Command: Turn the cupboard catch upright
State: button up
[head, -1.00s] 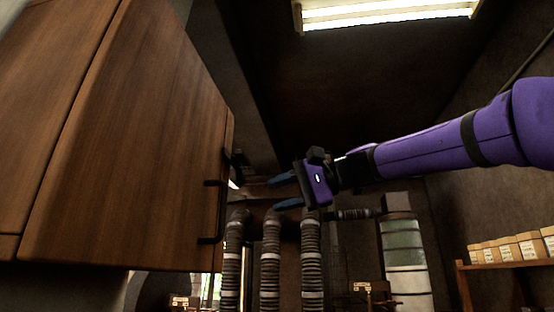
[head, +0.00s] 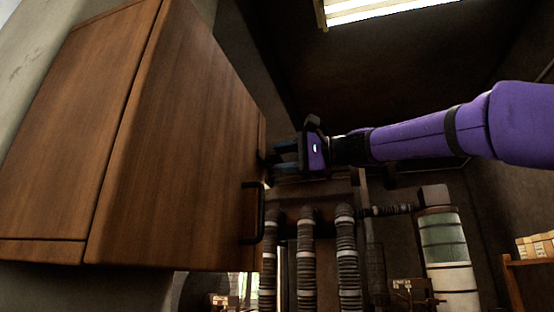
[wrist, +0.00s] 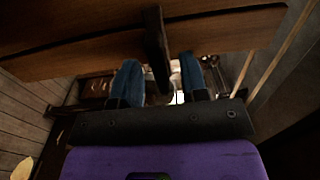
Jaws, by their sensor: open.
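The wooden cupboard (head: 180,140) fills the left of the head view, its door closed. Its dark catch (wrist: 157,50) shows in the wrist view as a bar standing out from the door edge, reaching down between my fingers. In the head view the catch is mostly hidden behind my fingertips at the door's right edge, so its exact angle is hard to tell. My gripper (head: 276,157) comes from the right, with its blue fingers open. In the wrist view my gripper (wrist: 160,62) has one finger on each side of the catch, with gaps visible.
A black bar handle (head: 256,212) stands out from the door just below my gripper. Ribbed pipes (head: 307,260) rise behind, with a pale green and white cylinder (head: 446,255) to the right.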

jog(key=shift+x, duration=0.85)
jog(key=shift+c, duration=0.2)
grip_shut()
